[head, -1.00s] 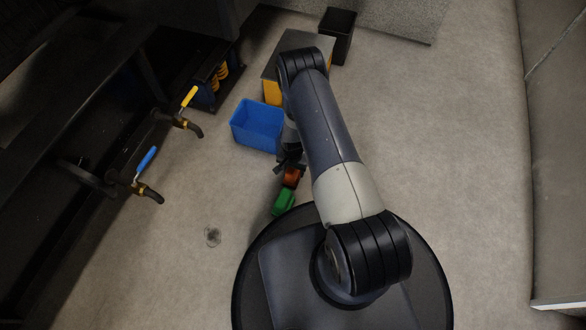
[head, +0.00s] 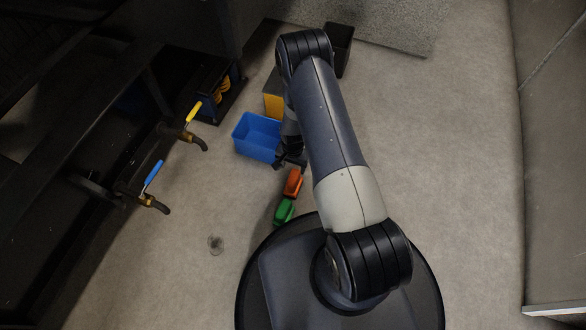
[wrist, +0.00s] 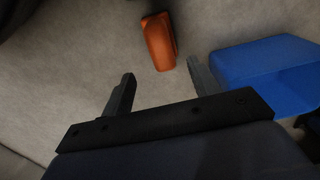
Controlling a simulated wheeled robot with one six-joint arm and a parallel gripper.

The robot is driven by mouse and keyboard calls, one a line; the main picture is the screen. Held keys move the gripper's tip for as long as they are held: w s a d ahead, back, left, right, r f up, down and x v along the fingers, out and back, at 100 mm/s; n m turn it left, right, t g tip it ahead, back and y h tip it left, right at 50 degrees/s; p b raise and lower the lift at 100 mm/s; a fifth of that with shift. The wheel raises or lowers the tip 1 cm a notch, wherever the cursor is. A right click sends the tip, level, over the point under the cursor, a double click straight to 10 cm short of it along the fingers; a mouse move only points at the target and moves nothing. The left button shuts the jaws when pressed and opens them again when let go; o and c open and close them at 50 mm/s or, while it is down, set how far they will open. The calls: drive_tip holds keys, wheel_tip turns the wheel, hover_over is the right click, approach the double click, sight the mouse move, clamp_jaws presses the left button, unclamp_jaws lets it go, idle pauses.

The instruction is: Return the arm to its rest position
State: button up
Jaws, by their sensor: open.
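My gripper (wrist: 160,88) is open and empty in the wrist view, its two fingers apart with bare floor between them. In the head view my gripper (head: 290,163) hangs below my bent arm, beside the blue bin, partly hidden by my arm. An orange object (head: 293,183) lies on the floor just below the gripper in the head view. It also shows in the wrist view (wrist: 159,41), beyond the fingertips and apart from them.
A blue open bin (head: 257,137) stands left of the gripper. A green object (head: 284,211) lies near my base. A yellow-sided box (head: 273,104) and a black bin (head: 339,48) stand behind. Valves with yellow (head: 194,111) and blue (head: 153,173) handles are left. Floor at right is clear.

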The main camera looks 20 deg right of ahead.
sight(293, 178)
drive_tip(key=shift+r, duration=0.35)
wheel_tip(293, 178, down, 12)
drive_tip(key=b, duration=0.5)
drive_tip(key=shift+f, duration=0.15)
drive_tip(key=shift+r+p, duration=0.75)
drive_tip(key=shift+r, duration=1.15)
drive_tip(key=shift+f, duration=0.15)
